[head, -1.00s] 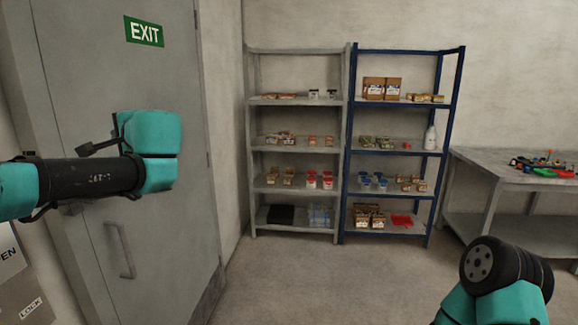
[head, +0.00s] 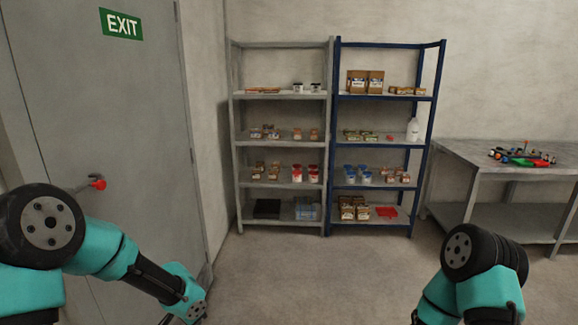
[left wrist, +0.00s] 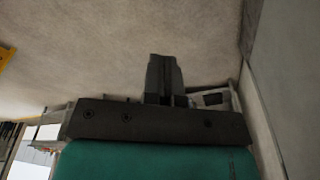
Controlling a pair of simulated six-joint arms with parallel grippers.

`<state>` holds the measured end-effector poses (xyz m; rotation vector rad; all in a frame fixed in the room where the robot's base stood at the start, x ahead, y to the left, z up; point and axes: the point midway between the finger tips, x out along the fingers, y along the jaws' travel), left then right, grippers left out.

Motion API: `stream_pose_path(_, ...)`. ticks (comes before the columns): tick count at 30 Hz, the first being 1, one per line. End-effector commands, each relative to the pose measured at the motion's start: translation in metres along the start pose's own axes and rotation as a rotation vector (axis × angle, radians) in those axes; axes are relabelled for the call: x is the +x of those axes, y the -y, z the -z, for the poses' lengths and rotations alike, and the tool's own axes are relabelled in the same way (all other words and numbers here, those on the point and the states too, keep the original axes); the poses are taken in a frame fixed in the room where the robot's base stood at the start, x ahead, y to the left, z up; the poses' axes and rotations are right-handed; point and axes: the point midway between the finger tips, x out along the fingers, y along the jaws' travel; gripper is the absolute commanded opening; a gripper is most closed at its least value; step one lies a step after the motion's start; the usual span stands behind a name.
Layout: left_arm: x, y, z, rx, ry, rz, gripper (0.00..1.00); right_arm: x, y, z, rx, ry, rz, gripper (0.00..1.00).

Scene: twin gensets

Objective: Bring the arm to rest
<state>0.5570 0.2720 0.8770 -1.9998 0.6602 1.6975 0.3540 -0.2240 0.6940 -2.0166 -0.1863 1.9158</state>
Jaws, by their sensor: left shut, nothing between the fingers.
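My left arm (head: 105,250) comes in from the left in the head view, bent, with its forearm slanting down to the bottom edge. Its fingers do not show clearly there. In the left wrist view my left gripper (left wrist: 164,75) is shut, its two dark fingers together with nothing between them. Pale floor or wall fills much of the view around them. My right arm (head: 485,270) shows at the bottom right of the head view, with its dark joint and teal links. The right gripper is out of view.
A grey door with an EXIT sign (head: 121,23) is behind my left arm; a red-tipped rod (head: 97,183) shows there. A grey shelf (head: 236,150) and a blue shelf (head: 333,150) hold boxes and jars. A grey workbench (head: 455,150) stands right. Floor ahead is clear.

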Motion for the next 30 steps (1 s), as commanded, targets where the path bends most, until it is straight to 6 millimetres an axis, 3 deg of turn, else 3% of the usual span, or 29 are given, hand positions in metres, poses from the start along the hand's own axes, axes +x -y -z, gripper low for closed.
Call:
stream_pose_path(1,0.024,-0.019,-0.012,-0.053,-0.002,-0.066,0.0,0.0,0.0,0.0,0.0,0.0,0.0,0.43)
stream_pose_path(6,0.088,-0.079,-0.054,-0.292,-0.033,-0.239,0.0,0.0,0.0,0.0,0.0,0.0,0.0,0.43)
stream_pose_path(12,0.137,-0.136,-0.111,-0.605,-0.032,-0.313,0.0,0.0,0.0,0.0,0.0,0.0,0.0,0.43)
stream_pose_path(15,0.149,-0.153,-0.136,-0.729,-0.021,-0.302,0.0,0.0,0.0,0.0,0.0,0.0,0.0,0.43)
stream_pose_path(19,0.156,-0.164,-0.155,-0.814,-0.009,-0.28,0.0,0.0,0.0,0.0,0.0,0.0,0.0,0.43)
stream_pose_path(30,0.157,-0.166,-0.158,-0.832,-0.009,-0.272,0.0,0.0,0.0,0.0,0.0,0.0,0.0,0.43)
